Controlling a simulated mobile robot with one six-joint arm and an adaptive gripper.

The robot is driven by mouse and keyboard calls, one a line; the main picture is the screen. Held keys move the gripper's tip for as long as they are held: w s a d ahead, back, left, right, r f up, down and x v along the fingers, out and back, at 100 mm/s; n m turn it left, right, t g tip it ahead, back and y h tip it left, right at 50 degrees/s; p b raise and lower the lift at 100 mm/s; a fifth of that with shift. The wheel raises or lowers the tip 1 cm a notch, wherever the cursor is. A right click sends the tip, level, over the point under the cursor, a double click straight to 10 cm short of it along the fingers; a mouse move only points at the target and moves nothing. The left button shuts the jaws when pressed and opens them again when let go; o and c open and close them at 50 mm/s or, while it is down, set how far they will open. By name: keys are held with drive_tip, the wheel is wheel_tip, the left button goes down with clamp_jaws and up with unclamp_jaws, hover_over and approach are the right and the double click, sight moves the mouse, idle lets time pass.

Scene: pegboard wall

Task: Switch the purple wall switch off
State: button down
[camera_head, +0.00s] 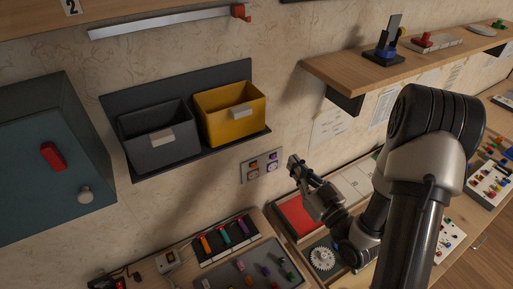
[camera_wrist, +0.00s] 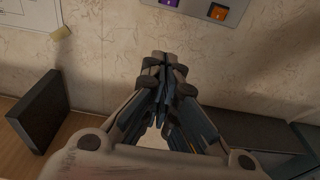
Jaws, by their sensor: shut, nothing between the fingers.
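The purple wall switch (camera_head: 272,157) is on the right side of a small grey plate (camera_head: 246,178) on the wall, beside an orange-red switch (camera_head: 254,164). In the wrist view the purple switch (camera_wrist: 171,3) is cut off by the top edge, and the orange one (camera_wrist: 218,12) is to its right. My gripper (camera_head: 293,161) is shut and empty, just right of the plate in the head view. In the wrist view my gripper (camera_wrist: 163,60) has its fingertips together below the purple switch, apart from it in the picture. I cannot tell which way the purple switch is set.
A yellow bin (camera_head: 232,113) and a grey bin (camera_head: 157,135) hang up and left of the plate. A wooden shelf (camera_head: 345,72) is at upper right. A red tray (camera_head: 296,216) and a gear (camera_head: 322,258) lie below my gripper. Bare wall surrounds the plate.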

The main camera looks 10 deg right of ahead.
sight(271, 145)
drive_tip(key=shift+s+d+r, duration=0.1)
drive_tip(key=shift+s+r, duration=0.05)
drive_tip(key=shift+s, duration=0.1)
drive_tip(key=x, duration=0.9)
drive_tip(key=shift+w, duration=0.35)
wheel_tip(271, 145, down, 3)
drive_tip(key=shift+s+f+b, duration=0.1)
drive_tip(key=shift+b, duration=0.6)
drive_tip(key=shift+s+f, duration=0.15)
drive_tip(key=shift+f, duration=0.15)
